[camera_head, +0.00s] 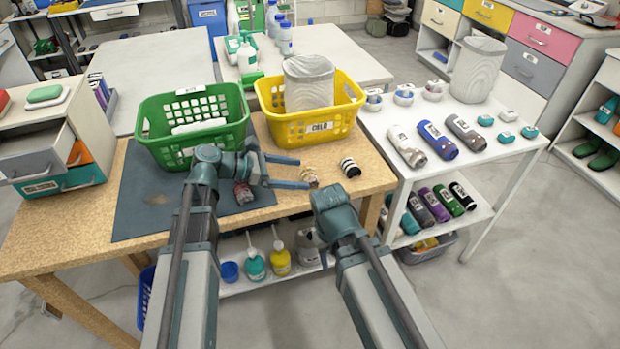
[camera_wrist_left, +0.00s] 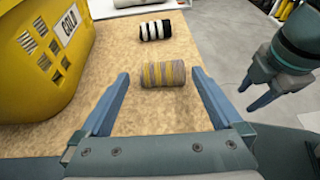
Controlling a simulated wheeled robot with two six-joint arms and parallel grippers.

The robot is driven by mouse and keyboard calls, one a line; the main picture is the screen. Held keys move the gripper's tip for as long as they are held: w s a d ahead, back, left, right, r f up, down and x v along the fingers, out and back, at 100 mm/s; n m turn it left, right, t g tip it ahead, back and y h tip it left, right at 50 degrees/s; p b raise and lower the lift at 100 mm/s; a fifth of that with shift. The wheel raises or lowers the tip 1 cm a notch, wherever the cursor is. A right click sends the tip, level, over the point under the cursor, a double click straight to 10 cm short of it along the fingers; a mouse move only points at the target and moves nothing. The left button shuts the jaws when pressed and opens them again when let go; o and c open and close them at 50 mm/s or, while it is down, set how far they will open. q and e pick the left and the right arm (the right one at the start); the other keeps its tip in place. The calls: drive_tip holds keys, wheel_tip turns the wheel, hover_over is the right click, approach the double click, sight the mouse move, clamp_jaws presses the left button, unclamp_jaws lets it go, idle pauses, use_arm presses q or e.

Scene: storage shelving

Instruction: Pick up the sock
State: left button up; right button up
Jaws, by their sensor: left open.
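A rolled sock with yellow and grey stripes (camera_head: 310,177) lies on the wooden table. It also shows in the left wrist view (camera_wrist_left: 162,74). A black-and-white striped rolled sock (camera_head: 349,167) lies to its right, and farther off in the left wrist view (camera_wrist_left: 155,30). A reddish-grey roll (camera_head: 243,193) lies on the dark mat beside my left wrist. My left gripper (camera_head: 303,174) is open and empty, its fingertips on either side of the yellow-grey sock's near edge; contact cannot be told.
The yellow one holds a white bin. A white shelf (camera_head: 480,165) with several rolled items stands to the right. The table's front edge is close to the socks.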

sight(309, 173)
use_arm(q)
drive_tip(key=b+x, duration=0.1)
drive_tip(key=x, duration=0.4)
drive_tip(key=shift+s+r, duration=0.1)
drive_tip(key=shift+r, duration=0.1)
drive_tip(key=c, duration=1.1)
drive_tip(key=shift+o, duration=0.2)
drive_tip(key=shift+r, duration=0.15)
wheel_tip(309, 173, up, 19)
drive_tip(key=p, duration=1.8)
drive_tip(key=shift+p, duration=0.4)
